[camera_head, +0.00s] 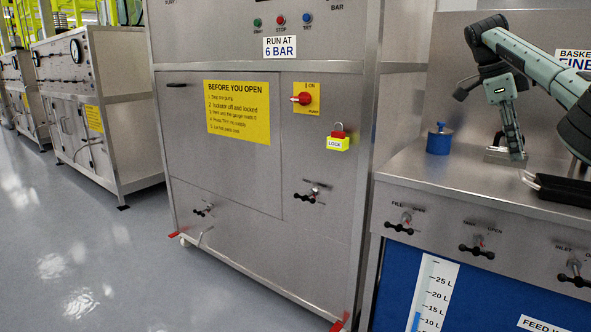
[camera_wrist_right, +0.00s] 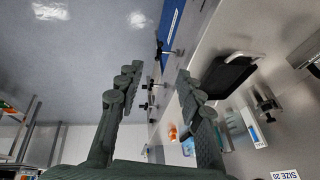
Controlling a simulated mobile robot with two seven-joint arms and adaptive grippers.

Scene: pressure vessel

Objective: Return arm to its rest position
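My right arm (camera_head: 532,62) comes in from the right edge of the head view. It bends at the upper right and reaches down over the steel counter (camera_head: 395,168). My right gripper (camera_wrist_right: 157,82) shows in the wrist view with its two dark grey-green fingers spread apart and nothing between them. Beyond the fingers are the counter front with its valves, and the grey floor. My left arm and left gripper are not in view.
A blue weight-like pot (camera_head: 439,140) and a black tray (camera_head: 565,190) with a metal handle are on the counter. The tray also shows in the wrist view (camera_wrist_right: 228,77). A steel cabinet (camera_head: 330,220) with a padlock (camera_head: 339,141) stands left of the counter. Floor further left is clear.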

